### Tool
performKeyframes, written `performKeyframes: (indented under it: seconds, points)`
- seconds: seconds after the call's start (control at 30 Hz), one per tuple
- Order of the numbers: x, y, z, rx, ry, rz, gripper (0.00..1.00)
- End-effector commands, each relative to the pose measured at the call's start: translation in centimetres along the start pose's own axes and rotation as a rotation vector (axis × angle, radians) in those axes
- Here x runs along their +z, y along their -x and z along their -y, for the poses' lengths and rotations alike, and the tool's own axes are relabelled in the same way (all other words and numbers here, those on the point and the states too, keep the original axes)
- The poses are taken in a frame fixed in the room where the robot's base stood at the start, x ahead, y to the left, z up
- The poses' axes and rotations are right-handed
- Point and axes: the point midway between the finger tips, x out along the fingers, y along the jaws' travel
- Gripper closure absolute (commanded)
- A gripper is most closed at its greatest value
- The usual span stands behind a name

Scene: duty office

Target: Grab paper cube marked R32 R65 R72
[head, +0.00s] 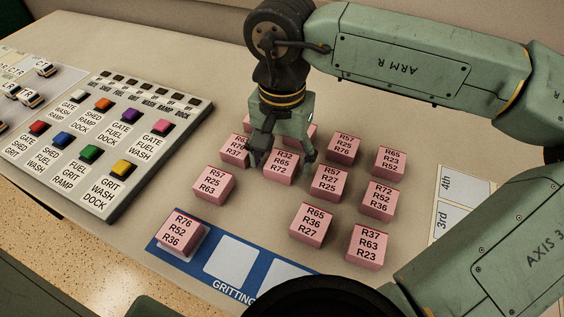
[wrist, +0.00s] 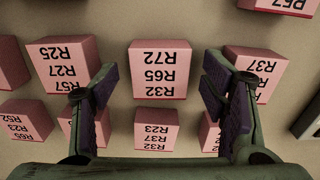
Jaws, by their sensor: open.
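The pink paper cube marked R32 R65 R72 (head: 281,166) sits on the desk in the middle of the cube group. In the wrist view it appears upside down at upper centre (wrist: 160,68), its top face in full view. My gripper (head: 282,154) is open over the cube in the head view, one finger towards each side. In the wrist view the open fingers (wrist: 158,84) frame the cube left and right, with nothing held between them. I cannot tell how high the fingertips are above it.
Several similar pink cubes stand close around: R57 R27 R25 (head: 329,183) on the right, R57 R25 R63 (head: 213,183) front left. Another, R32 R37 R23 (wrist: 157,130), is behind. A blue gritting strip (head: 195,255) lies in front. A button panel (head: 120,205) is left.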

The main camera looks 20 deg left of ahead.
Motion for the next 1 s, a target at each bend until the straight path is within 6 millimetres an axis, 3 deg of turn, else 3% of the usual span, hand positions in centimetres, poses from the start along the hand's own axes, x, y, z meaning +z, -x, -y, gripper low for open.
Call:
performKeyframes:
  seconds: [0.1, 0.87, 1.0]
  points:
    - [0.0, 0.01, 0.0, 0.0, 0.0, 0.0, 0.34]
    - [-0.01, 0.05, 0.0, 0.0, 0.0, 0.001, 0.85]
    - [-0.01, 0.06, 0.0, 0.0, 0.0, 0.0, 0.85]
